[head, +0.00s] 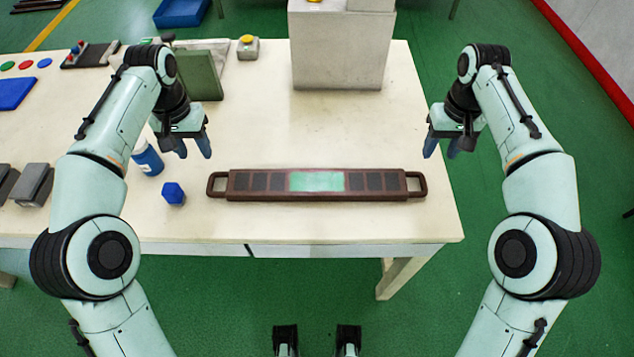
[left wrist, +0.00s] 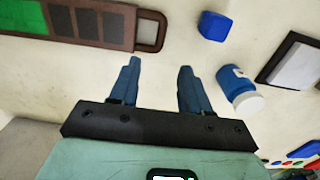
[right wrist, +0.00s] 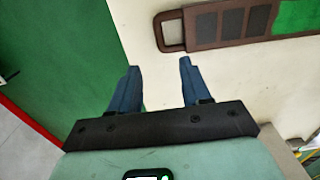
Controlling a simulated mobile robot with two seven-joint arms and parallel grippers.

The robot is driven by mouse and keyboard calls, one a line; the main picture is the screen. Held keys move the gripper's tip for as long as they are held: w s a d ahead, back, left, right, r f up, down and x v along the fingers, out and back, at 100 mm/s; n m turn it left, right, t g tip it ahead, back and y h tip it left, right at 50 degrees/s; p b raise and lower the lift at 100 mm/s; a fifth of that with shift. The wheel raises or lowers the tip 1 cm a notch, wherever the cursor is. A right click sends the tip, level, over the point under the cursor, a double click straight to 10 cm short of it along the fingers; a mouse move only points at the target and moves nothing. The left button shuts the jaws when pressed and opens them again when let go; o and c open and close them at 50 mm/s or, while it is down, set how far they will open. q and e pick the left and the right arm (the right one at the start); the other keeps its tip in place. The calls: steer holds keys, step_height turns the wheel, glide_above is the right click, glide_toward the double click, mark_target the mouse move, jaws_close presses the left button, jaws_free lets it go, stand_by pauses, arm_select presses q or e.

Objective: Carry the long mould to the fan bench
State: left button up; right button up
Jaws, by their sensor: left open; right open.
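The long mould (head: 270,194) is a brown bar with a loop handle at each end, dark cells and a green middle section. It lies flat near the front edge of the table, left to right. My left gripper (head: 196,150) is open and empty, above the table behind the mould's left handle (head: 216,185). My right gripper (head: 439,150) is open and empty, near the table's right edge, behind the right handle (head: 417,184). The mould's ends also show in the left wrist view (left wrist: 87,22) and the right wrist view (right wrist: 232,22). I cannot tell which surface is the fan bench.
A blue block (head: 173,194) and a blue bottle with a white cap (head: 149,160) stand left of the mould. A large grey box (head: 340,50) stands at the back of the table (head: 260,120). Grey blocks (head: 33,185) lie at the far left. Green floor (head: 520,260) is open at right.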

mark_target(210, 181)
arm_select(q)
step_height(210, 181, down, 12)
steer(key=shift+f, duration=0.15)
arm_select(e)
step_height(210, 181, down, 12)
steer(key=shift+f, duration=0.1)
arm_select(q)
jaws_close()
arm_select(e)
jaws_close()
stand_by(0.8)
